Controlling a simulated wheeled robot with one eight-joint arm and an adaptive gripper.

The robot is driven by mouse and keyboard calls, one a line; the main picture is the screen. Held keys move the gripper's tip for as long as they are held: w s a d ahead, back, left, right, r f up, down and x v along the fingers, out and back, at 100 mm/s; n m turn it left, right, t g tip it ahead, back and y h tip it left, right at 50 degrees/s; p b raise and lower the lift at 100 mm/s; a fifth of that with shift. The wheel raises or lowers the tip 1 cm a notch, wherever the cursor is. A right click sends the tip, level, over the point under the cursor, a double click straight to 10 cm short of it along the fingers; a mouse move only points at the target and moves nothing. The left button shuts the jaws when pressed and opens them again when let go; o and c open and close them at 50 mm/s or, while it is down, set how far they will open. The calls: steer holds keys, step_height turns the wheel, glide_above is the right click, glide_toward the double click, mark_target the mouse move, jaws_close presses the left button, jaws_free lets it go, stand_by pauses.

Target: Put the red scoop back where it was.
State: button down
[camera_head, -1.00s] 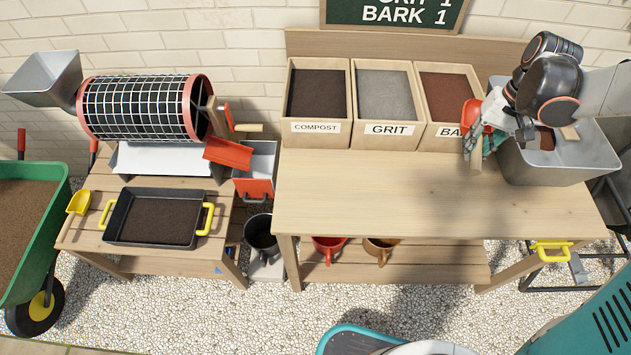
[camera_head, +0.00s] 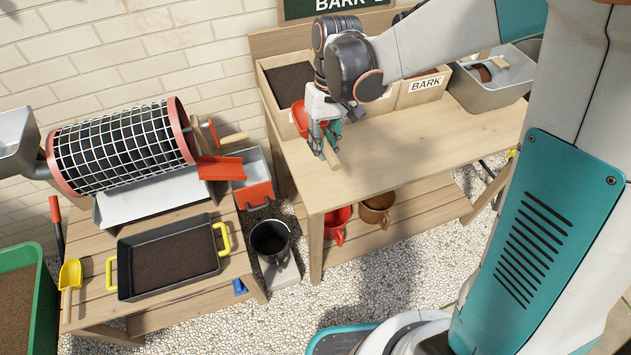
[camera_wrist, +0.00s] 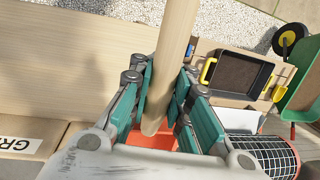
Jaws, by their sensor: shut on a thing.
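My gripper (camera_head: 324,132) is shut on the wooden handle of the red scoop (camera_head: 299,118), over the back left part of the tall bench (camera_head: 390,150), in front of the compost bin. The handle points down toward the bench top in the head view; I cannot tell whether its end touches. In the wrist view the pale handle (camera_wrist: 176,45) runs between the teal finger pads, and part of the red scoop head (camera_wrist: 150,141) shows below them. The rest of the head is hidden by my gripper.
The bark bin (camera_head: 425,85) and a metal tub (camera_head: 490,95) stand along the back right. On the lower left bench are a mesh drum sieve (camera_head: 120,150), a black tray (camera_head: 168,258) and a yellow scoop (camera_head: 70,275). A dark bucket (camera_head: 270,240) stands between the benches. The bench's front is clear.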

mark_target(320, 199)
steer(key=w+b+x, duration=0.1)
steer(key=b+x, duration=0.1)
steer(key=x, duration=0.4)
steer(key=w+d+b+x, duration=0.1)
steer(key=b+x, duration=0.1)
steer(key=x, duration=0.4)
steer(key=w+d+b+x, duration=0.1)
steer(key=b+x, duration=0.1)
steer(key=x, duration=0.4)
steer(key=shift+w+f, duration=0.1)
steer(key=shift+f, duration=0.25)
steer(key=shift+f, duration=0.1)
steer(key=c, duration=1.5)
jaws_free()
